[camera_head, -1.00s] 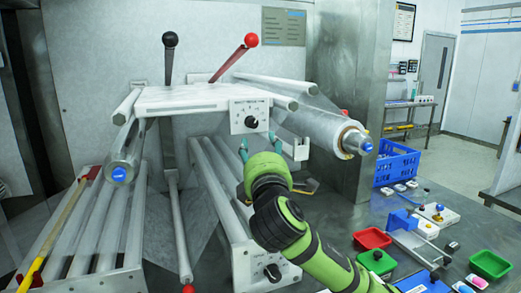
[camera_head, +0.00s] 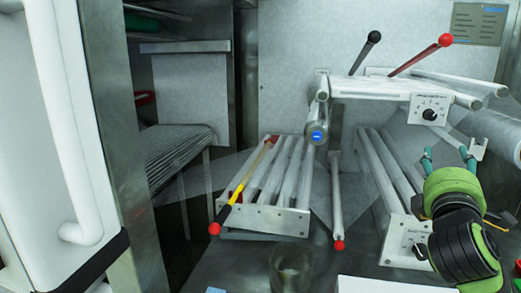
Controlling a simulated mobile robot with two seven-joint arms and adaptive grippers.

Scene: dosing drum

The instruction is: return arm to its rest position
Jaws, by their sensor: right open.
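My right gripper (camera_head: 446,158) is at the right of the view. Its two teal fingers are apart, with nothing visible between them. They point up and away from me, below the upper dial panel (camera_head: 430,110) of the roller machine in the picture. My green and black right arm comes up from the lower right and covers part of the machine's lower right side. A lower dial panel (camera_head: 400,243) is left of the arm, its dial partly hidden. My left gripper is not in view.
A black-knobbed lever (camera_head: 374,38) and a red-knobbed lever (camera_head: 445,41) rise above the machine. A roller rack (camera_head: 270,218) with a yellow bar (camera_head: 234,193) stands left. A clear cup (camera_head: 291,270) is at the front. A white door with a handle (camera_head: 85,225) is far left.

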